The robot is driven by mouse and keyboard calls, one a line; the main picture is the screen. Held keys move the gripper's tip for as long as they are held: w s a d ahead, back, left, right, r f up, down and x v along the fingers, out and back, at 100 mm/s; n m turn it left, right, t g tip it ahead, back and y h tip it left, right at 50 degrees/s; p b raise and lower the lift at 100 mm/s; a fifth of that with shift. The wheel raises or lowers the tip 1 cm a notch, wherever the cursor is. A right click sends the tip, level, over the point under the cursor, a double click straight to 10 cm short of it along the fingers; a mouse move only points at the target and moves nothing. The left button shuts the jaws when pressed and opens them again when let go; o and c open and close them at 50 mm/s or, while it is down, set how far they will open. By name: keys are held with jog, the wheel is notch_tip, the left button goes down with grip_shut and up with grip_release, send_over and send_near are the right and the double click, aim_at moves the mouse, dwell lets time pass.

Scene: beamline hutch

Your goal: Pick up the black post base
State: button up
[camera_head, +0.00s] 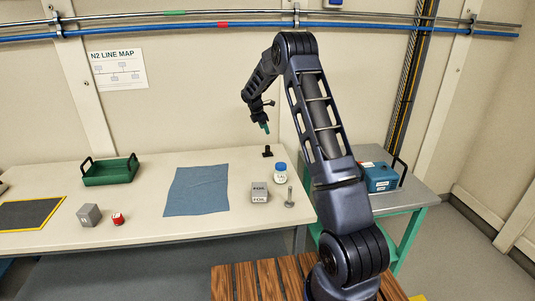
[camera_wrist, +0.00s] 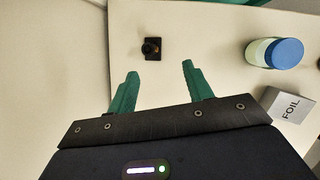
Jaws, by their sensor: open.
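The black post base (camera_head: 267,151) is a small dark piece with a square foot and a short round post. It stands upright on the white table near the back wall. In the wrist view, the post base (camera_wrist: 152,48) lies ahead of the fingertips, roughly between their lines. My gripper (camera_head: 265,128) is above the post base in the head view, with its green fingers pointing down. In the wrist view, my gripper (camera_wrist: 159,70) has its two green fingers spread apart with nothing between them. The post base is apart from the fingers.
Near the post base stand a blue-lidded jar (camera_head: 280,174), a FOIL box (camera_head: 259,193) and a metal post (camera_head: 289,197). A blue case (camera_head: 380,180) sits on the side table.

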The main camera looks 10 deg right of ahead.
jog(key=n, duration=0.2)
send_near(267, 146)
jog(key=a+f, duration=0.1)
jog(key=x, duration=0.5)
jog(key=shift+s+f, duration=0.15)
jog(key=shift+f, duration=0.05)
jog(key=shift+d+x, duration=0.3)
jog(key=shift+x, duration=1.1)
jog(key=shift+d+x, duration=0.25)
jog(key=shift+x, duration=1.15)
jog(key=shift+r, duration=0.25)
jog(key=shift+c, duration=0.2)
grip_shut()
